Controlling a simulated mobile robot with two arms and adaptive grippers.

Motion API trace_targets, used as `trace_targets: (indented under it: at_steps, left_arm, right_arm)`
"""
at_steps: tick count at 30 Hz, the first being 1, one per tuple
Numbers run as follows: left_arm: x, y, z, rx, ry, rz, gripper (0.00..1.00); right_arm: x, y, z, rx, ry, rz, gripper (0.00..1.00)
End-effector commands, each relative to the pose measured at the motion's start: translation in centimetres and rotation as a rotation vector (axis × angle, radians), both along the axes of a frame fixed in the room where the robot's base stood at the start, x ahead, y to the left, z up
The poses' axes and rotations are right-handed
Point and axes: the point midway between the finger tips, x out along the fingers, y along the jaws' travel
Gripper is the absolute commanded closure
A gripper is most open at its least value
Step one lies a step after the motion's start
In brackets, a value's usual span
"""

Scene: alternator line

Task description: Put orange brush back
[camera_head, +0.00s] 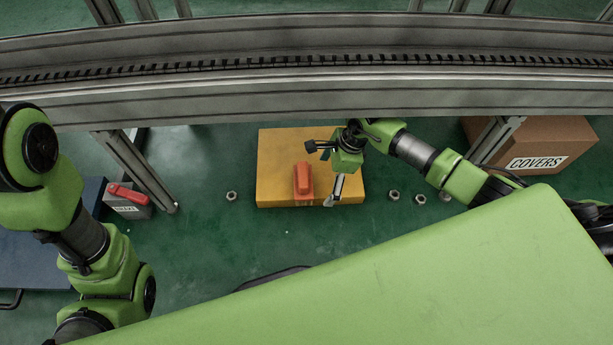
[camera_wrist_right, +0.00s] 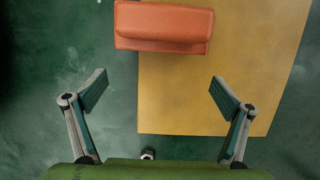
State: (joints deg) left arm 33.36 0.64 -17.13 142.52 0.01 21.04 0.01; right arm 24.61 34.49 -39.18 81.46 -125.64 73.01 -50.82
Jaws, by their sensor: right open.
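The orange brush (camera_head: 303,181), a blocky piece with a raised ridge, rests on the yellow platform (camera_head: 280,145), toward its front edge. It also shows at the top of the right wrist view (camera_wrist_right: 163,27), overhanging the platform's edge in that picture. My right gripper (camera_wrist_right: 160,77) is open and empty. In the wrist view its fingers are spread, with the brush beyond the fingertips and apart from them. In the head view the right gripper is just right of the brush. My left arm is at the left; its gripper does not show.
A grey box with a red top piece (camera_head: 127,194) stands at the left near a dark blue mat (camera_head: 40,265). A cardboard box marked COVERS (camera_head: 560,145) is at the right. Several nuts (camera_head: 393,196) lie on the green floor. A metal rail (camera_head: 300,95) runs across the back.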

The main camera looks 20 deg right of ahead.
Motion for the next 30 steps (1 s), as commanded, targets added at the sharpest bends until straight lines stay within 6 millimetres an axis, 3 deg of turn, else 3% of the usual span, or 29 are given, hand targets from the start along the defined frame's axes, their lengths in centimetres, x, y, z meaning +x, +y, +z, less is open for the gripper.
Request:
trace_targets:
  at_steps: [3, 9, 30]
  left_arm:
    - [0.2, 0.0, 0.0, 0.000, 0.005, -0.001, 0.72]
    - [0.2, 0.0, 0.0, 0.000, 0.006, 0.000, 0.72]
    - [0.2, 0.0, -0.1, 0.000, 0.007, 0.000, 0.72]
  right_arm:
    - [-0.6, -2.2, 0.0, -0.002, 0.001, -0.001, 0.05]
    - [-1.2, -3.9, 0.0, 0.000, 0.001, 0.000, 0.05]
    - [-1.2, -4.1, 0.0, 0.001, 0.001, 0.000, 0.05]
